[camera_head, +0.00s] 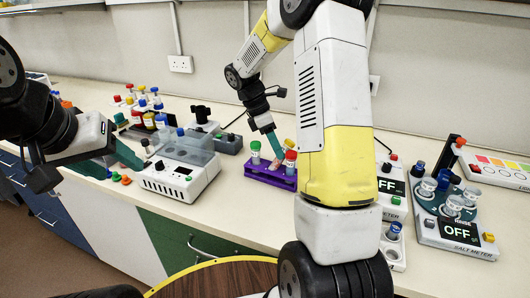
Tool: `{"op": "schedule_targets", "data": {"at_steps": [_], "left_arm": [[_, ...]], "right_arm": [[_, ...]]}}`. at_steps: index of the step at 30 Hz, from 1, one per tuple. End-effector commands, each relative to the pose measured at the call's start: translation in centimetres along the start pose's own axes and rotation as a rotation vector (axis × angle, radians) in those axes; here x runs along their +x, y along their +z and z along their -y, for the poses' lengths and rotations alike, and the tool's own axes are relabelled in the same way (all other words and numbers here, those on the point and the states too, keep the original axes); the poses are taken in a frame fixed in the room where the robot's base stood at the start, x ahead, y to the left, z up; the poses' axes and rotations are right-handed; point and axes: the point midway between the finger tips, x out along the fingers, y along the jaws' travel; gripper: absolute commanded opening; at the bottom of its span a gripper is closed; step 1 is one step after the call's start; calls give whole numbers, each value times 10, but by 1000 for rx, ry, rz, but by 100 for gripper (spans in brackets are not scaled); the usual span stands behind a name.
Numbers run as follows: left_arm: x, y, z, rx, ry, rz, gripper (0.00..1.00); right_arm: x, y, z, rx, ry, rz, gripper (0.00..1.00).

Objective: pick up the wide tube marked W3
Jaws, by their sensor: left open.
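Several wide tubes with coloured caps stand in a group at the back left of the bench, among them a red-capped one (149,120) and a blue-capped one (161,120). Their markings are too small to read, so I cannot tell which is W3. My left gripper (118,160) is open, in front of this group and left of the white device. My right gripper (276,146) points down over the purple rack (262,174), between a green-capped tube (256,153) and a red-capped tube (290,162). Its jaw opening is hidden.
A white device with a clear lid (178,178) stands between the grippers. A salt meter (460,236) reading OFF carries several jars at the right. A colour chart panel (500,168) lies behind it. My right arm hides part of the bench centre.

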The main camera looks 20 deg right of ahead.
Motion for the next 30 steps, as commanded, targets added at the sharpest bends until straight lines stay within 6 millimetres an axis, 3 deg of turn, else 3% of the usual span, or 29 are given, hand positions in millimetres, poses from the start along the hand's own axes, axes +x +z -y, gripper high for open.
{"op": "schedule_targets", "data": {"at_steps": [9,14,24,30], "left_arm": [[0,0,0,0,0,0,54],[0,0,0,0,0,0,54],[0,0,0,0,0,0,54],[0,0,0,0,0,0,54]], "right_arm": [[7,0,0,0,1,-1,31],[7,0,0,0,1,-1,0],[6,0,0,1,2,-1,0],[-7,5,2,0,3,-1,0]]}}
